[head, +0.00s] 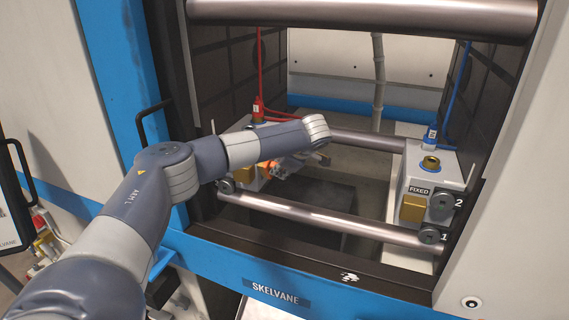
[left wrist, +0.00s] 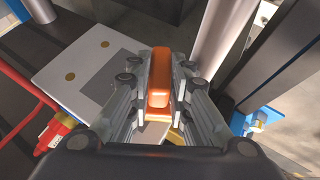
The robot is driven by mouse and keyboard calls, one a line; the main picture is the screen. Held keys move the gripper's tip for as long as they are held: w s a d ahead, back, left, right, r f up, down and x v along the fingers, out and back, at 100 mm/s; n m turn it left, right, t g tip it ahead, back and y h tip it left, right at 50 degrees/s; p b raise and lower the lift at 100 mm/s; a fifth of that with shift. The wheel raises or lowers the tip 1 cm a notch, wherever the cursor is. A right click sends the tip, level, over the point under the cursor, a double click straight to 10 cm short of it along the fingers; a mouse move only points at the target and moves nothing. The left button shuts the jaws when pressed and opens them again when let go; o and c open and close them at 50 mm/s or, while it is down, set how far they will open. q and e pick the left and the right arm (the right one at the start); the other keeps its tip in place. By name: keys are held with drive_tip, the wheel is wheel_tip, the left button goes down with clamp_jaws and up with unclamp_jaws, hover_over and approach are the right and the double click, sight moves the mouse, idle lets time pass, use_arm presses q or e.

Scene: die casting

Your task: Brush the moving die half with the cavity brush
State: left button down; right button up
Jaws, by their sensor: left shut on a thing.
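My left gripper (left wrist: 160,95) is shut on the orange handle of the cavity brush (left wrist: 160,65). In the head view my left arm reaches into the machine opening, and the orange brush (head: 269,169) shows only in part below my wrist. The moving die half (head: 238,124) is at the left of the opening, mostly hidden behind my arm. In the left wrist view its grey face with brass-coloured spots (left wrist: 84,62) lies left of the brush. The bristles are hidden, so contact cannot be told. My right gripper is not in view.
The fixed die half (head: 425,172), labelled FIXED, stands at the right of the opening. A lower tie bar (head: 330,220) crosses in front, and a thick bar (head: 360,12) crosses above. A red hose (head: 260,70) and blue hose (head: 458,85) hang inside. Open room lies between the halves.

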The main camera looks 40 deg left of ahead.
use_arm(q)
drive_tip(key=shift+a+r, duration=0.1)
drive_tip(key=shift+r, duration=0.2)
drive_tip(key=shift+w+a, duration=0.1)
drive_tip(key=shift+w, duration=0.7)
drive_tip(key=shift+w+a+b, duration=0.65)
drive_tip(key=shift+w+b, duration=0.15)
drive_tip(key=shift+w, duration=2)
drive_tip(key=s+p, duration=0.2)
drive_tip(key=s, duration=0.1)
drive_tip(key=s+d+p, duration=0.1)
drive_tip(key=s, duration=0.1)
drive_tip(key=shift+s, duration=0.25)
drive_tip(key=shift+s+d, duration=0.15)
drive_tip(key=shift+s, duration=0.35)
drive_tip(key=shift+s+d, duration=0.15)
drive_tip(key=shift+s, duration=0.35)
